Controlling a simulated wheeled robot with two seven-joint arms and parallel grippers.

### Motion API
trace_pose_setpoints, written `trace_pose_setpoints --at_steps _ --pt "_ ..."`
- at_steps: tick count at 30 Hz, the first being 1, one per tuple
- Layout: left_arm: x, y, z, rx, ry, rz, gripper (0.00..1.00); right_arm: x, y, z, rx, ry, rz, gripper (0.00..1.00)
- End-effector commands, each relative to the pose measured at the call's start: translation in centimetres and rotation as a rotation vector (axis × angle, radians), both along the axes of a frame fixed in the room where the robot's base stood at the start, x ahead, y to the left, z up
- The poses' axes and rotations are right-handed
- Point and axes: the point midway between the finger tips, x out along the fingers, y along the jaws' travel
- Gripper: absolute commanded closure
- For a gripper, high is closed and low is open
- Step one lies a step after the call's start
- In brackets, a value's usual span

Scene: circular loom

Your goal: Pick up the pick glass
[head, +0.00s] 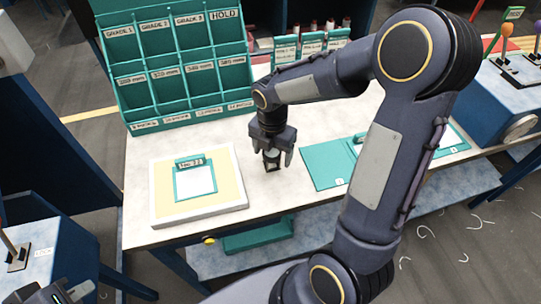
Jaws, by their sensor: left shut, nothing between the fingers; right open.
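The pick glass (271,163) appears to be the small dark-framed piece standing on the pale tabletop, between the mat and the teal board. My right gripper (271,154) points down over it, open, with one finger on each side. Whether the fingers touch it cannot be told. My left gripper (76,290) is at the bottom left corner, shut and empty, well away from the glass and partly cut off by the picture edge.
A teal rack (180,92) with labelled pockets stands at the back left. A cream mat (226,172) with a teal-framed card (196,181) lies left of my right gripper. A flat teal board (322,168) lies to its right, partly behind my arm. Blue lever consoles (500,103) flank the table (140,231).

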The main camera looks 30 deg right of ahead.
Motion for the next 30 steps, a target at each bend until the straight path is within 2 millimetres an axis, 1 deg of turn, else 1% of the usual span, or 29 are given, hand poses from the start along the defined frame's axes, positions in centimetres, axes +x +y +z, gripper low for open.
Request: trace_pose_setpoints --at_steps 1,4,7,12,14,22,23,30 --pt "0.0 0.0 0.1 0.0 0.0 0.0 1.0 -0.1 0.0 -0.8 -0.001 0.005 0.001 0.26" --pt "0.0 0.0 0.1 0.0 0.0 0.0 1.0 0.0 0.0 -1.7 -0.001 0.003 0.0 0.26" --pt "0.0 0.0 0.1 0.0 0.0 0.0 1.0 0.0 0.0 -2.1 0.001 -0.001 0.0 0.26" --pt "0.0 0.0 0.1 0.0 0.0 0.0 1.0 0.0 0.0 -2.0 0.0 -0.001 -0.001 0.26" --pt "0.0 0.0 0.1 0.0 0.0 0.0 1.0 0.0 0.0 -2.0 0.0 -0.001 -0.001 0.33" --pt "0.0 0.0 0.1 0.0 0.0 0.0 1.0 0.0 0.0 -2.0 0.001 -0.001 -0.001 0.68" --pt "0.0 0.0 0.1 0.0 0.0 0.0 1.0 0.0 0.0 -2.0 0.0 -0.001 -0.001 0.7" --pt "0.0 0.0 0.1 0.0 0.0 0.0 1.0 0.1 0.0 -1.9 0.0 -0.002 -0.001 0.7"
